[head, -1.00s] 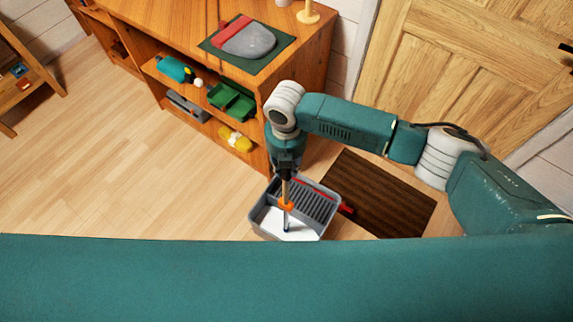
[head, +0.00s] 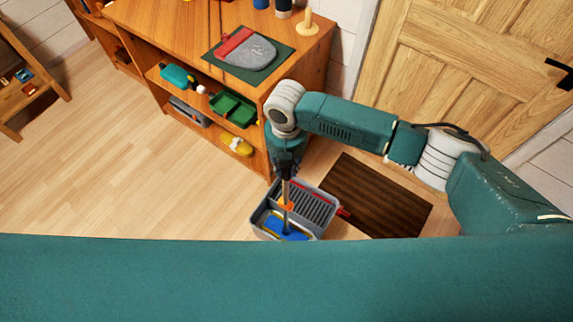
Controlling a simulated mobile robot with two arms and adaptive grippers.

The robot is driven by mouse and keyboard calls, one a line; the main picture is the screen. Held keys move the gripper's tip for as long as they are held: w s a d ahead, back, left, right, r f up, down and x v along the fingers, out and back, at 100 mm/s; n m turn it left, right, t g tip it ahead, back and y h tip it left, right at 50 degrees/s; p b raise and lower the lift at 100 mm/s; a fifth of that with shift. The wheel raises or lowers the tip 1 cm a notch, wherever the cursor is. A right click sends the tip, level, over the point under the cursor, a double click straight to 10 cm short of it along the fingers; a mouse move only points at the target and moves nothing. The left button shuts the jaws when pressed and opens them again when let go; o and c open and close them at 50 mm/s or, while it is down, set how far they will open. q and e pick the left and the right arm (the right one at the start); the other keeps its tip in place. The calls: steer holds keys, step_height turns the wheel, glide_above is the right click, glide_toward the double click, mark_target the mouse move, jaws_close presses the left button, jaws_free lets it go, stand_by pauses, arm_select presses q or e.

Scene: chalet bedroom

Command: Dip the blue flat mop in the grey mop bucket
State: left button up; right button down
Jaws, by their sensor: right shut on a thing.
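The grey mop bucket (head: 318,228) stands on the floor, with a ribbed grey wringer part at its back and a red piece on its right side. The blue flat mop (head: 285,229) shows as a blue head inside the front compartment, with a yellowish edge around it. Its thin handle with an orange collar rises steeply from the head. My right gripper (head: 286,178) is above the bucket, shut on the upper handle; its fingertips are hard to make out. How deep the head sits cannot be told. My left gripper is not in view.
A wooden shelf unit (head: 180,25) stands behind the bucket, with a grey and red item (head: 247,50) on a green mat. A dark brown doormat (head: 375,195) lies right of the bucket by the wooden door (head: 480,80). The floor at left is clear.

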step_height(320, 180, up, 12)
steer(key=p, duration=1)
step_height(320, 180, up, 3)
steer(key=shift+f+p, duration=0.15)
steer(key=shift+p, duration=0.55)
steer(key=shift+r, duration=1.4)
